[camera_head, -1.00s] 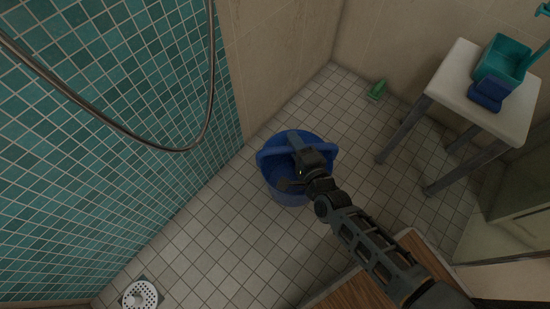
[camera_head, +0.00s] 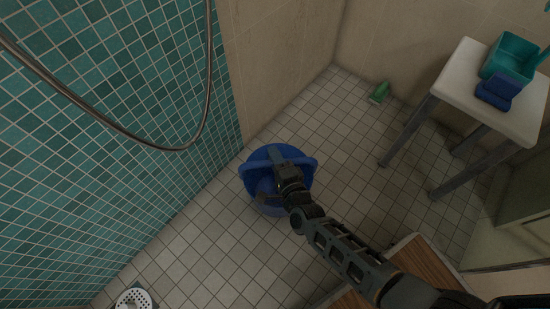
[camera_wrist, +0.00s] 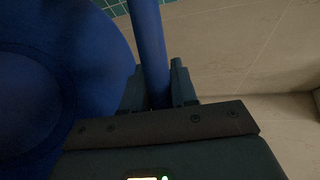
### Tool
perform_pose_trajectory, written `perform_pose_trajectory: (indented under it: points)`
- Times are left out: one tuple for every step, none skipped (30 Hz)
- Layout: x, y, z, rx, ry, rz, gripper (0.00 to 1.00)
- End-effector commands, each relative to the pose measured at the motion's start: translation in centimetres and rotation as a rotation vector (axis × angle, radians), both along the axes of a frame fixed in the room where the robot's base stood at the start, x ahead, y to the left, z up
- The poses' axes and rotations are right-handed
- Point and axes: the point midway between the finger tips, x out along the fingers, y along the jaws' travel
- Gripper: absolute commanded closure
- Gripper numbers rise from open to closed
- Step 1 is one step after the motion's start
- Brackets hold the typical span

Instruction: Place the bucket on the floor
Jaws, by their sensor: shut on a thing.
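The blue bucket (camera_head: 306,178) is in the middle of the head view, close to the corner of the teal-tiled wall. Its handle stands up across the opening. My gripper (camera_head: 277,160) is shut on the handle from above. In the wrist view the handle (camera_wrist: 149,45) runs between the two fingers of my gripper (camera_wrist: 160,88), and the bucket (camera_wrist: 60,70) fills the left side. The tiled floor (camera_head: 205,245) lies below the bucket. I cannot tell whether the bucket's base touches the floor, as my arm and the bucket's side hide it.
A white stool (camera_head: 463,72) at the right holds a teal container (camera_head: 512,55) and a blue item (camera_head: 497,92). A green object (camera_head: 379,92) lies by the back wall. A metal hose (camera_head: 120,128) hangs at the left. Floor left of the bucket is clear.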

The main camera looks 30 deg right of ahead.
Motion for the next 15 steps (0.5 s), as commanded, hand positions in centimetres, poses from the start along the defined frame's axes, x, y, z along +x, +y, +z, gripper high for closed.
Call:
perform_pose_trajectory:
  points:
    - [0.02, -0.02, 0.03, 0.0, -0.001, 0.0, 1.0]
    - [0.02, -0.01, -0.07, 0.0, -0.001, 0.0, 1.0]
    - [0.02, -0.01, -0.23, 0.0, -0.001, 0.0, 1.0]
    - [0.01, -0.01, -0.33, 0.0, -0.001, 0.0, 1.0]
    - [0.01, -0.01, -0.41, 0.0, -0.001, 0.0, 1.0]
    - [0.0, -0.01, -0.51, 0.0, -0.001, 0.0, 1.0]
    - [-0.04, -0.01, -0.41, 0.0, 0.001, 0.0, 0.7]
    - [-0.04, -0.01, -0.38, 0.0, 0.001, 0.0, 0.67]
    - [-0.04, -0.01, -0.38, 0.0, 0.001, 0.0, 0.63]
    - [-0.04, -0.01, -0.38, 0.0, 0.001, 0.0, 0.6]
    - [-0.04, -0.01, -0.38, 0.0, 0.001, 0.0, 0.57]
    - [-0.04, -0.01, -0.38, 0.0, 0.001, 0.0, 0.53]
    - [-0.04, -0.01, -0.38, 0.0, 0.001, 0.0, 0.51]
    - [-0.04, -0.01, -0.38, 0.0, 0.001, 0.0, 0.48]
    - [-0.04, -0.01, -0.38, 0.0, 0.001, 0.0, 0.47]
